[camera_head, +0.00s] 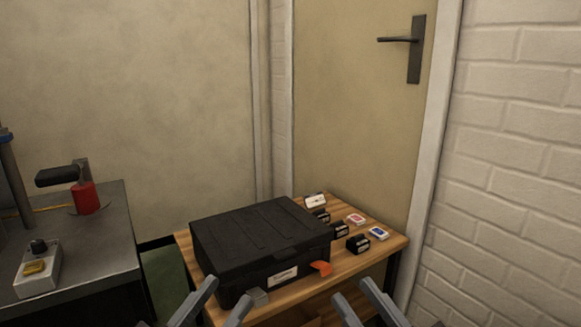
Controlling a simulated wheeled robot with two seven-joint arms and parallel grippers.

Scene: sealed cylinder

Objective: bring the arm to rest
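My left gripper (228,293) shows at the bottom edge, left of the middle. Its two grey fingers are apart, with nothing visible between them. My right gripper (353,290) shows at the bottom edge, right of the middle. Its fingers are also apart, and I see nothing between them. Both grippers appear in front of the wooden table (385,249). The rest of both arms is out of view.
Several small black blocks (358,243), a red-and-white card (356,219) and a blue-and-white card (378,233) lie right of the case. A dark bench (100,250) at left holds a red object (85,197) and a grey box (38,272). A door and brick wall stand behind.

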